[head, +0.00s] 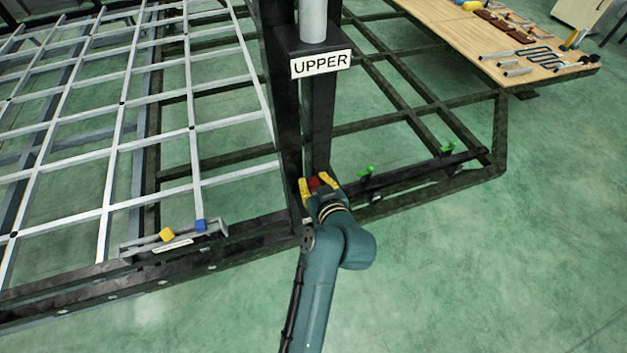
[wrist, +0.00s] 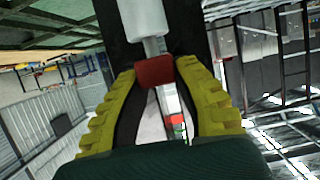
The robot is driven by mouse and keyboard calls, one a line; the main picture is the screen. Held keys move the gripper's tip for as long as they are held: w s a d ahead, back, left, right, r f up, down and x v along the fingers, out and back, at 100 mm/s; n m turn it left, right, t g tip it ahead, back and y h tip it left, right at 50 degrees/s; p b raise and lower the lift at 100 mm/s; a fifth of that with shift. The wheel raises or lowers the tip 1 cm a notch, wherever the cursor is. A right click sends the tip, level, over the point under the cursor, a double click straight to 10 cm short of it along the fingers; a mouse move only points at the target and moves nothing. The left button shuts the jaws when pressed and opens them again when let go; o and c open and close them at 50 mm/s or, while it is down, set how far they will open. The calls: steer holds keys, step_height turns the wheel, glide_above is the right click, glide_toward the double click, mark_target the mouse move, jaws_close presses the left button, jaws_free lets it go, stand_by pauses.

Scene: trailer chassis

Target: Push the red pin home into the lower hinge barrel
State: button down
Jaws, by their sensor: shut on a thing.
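In the head view my gripper (head: 319,187) is at the foot of the dark upright post, with its yellow fingers around the red pin (head: 318,183). In the wrist view my gripper (wrist: 155,75) is shut on the red head of the pin (wrist: 155,73). A short length of the pin's grey shaft shows between this head and a pale grey barrel (wrist: 145,18). The shaft lines up with the barrel and its far end is hidden there. The head is apart from the barrel. In the head view the lower barrel cannot be made out.
A bracket labelled UPPER (head: 320,64) with a grey cylinder (head: 313,20) is higher on the post. A holder (head: 135,247) with yellow and blue blocks lies on the left rail. Green clamps (head: 366,171) stand to the right. A wooden bench (head: 440,20) with tools is at the back right.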

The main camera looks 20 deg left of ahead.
steer(key=shift+f+b, duration=0.55)
steer(key=shift+f, duration=0.25)
steer(key=c, duration=0.8)
jaws_free()
steer(key=v, duration=1.2)
steer(key=shift+r, duration=0.1)
steer(key=shift+r, duration=0.1)
